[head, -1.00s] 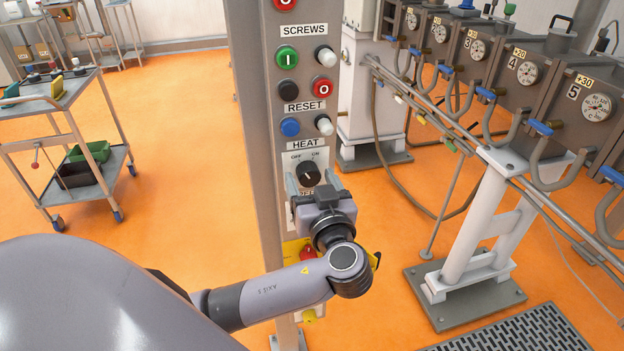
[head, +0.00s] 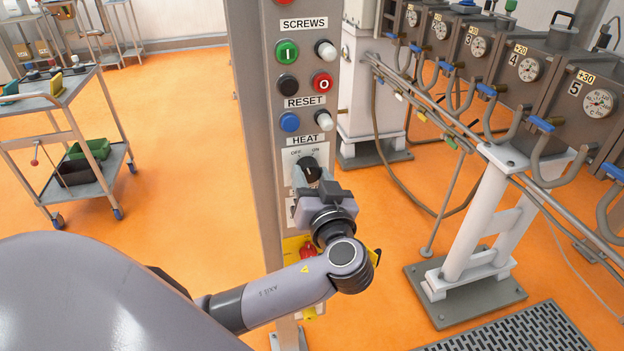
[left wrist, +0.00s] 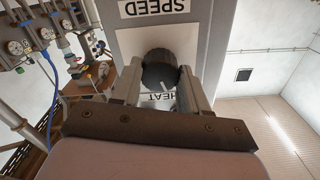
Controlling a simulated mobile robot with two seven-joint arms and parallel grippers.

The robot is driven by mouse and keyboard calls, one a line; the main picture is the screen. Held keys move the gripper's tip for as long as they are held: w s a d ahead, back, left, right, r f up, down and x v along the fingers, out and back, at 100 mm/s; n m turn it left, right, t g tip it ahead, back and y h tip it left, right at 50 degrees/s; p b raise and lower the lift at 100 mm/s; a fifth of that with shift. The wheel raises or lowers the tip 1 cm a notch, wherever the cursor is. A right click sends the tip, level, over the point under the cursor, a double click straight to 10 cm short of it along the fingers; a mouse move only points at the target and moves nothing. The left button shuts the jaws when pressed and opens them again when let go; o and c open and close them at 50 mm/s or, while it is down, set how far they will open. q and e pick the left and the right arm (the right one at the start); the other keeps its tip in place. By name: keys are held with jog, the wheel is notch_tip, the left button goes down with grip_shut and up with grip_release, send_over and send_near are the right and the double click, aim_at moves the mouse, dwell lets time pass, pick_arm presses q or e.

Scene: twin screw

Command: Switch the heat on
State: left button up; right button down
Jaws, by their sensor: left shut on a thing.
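The black round HEAT knob (head: 308,166) is on the grey control column, below the HEAT label (head: 305,140), with OFF marked at its upper left and ON at its upper right. My left gripper (head: 307,177) reaches it from below and in front, and its fingers partly hide the knob. In the left wrist view, the knob (left wrist: 160,70) sits between the two fingers of the left gripper (left wrist: 160,77), which is shut on it. A pale pointer line shows on the knob face, but I cannot tell which mark it points to. My right gripper is not in view.
Green, black and red buttons (head: 322,82) and the blue RESET button (head: 290,122) are above the knob. A red knob on yellow (head: 307,250) is below, close to my wrist. Grey machinery with gauges (head: 598,103) stands right, a trolley (head: 55,100) left.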

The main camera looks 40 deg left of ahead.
pick_arm(q)
jog(key=m, duration=0.4)
jog(key=shift+m, duration=2.8)
jog(key=o, duration=1.1)
jog(key=shift+c, duration=0.2)
jog(key=shift+d, duration=0.1)
jog(key=b+v, duration=0.1)
jog(key=v, duration=0.6)
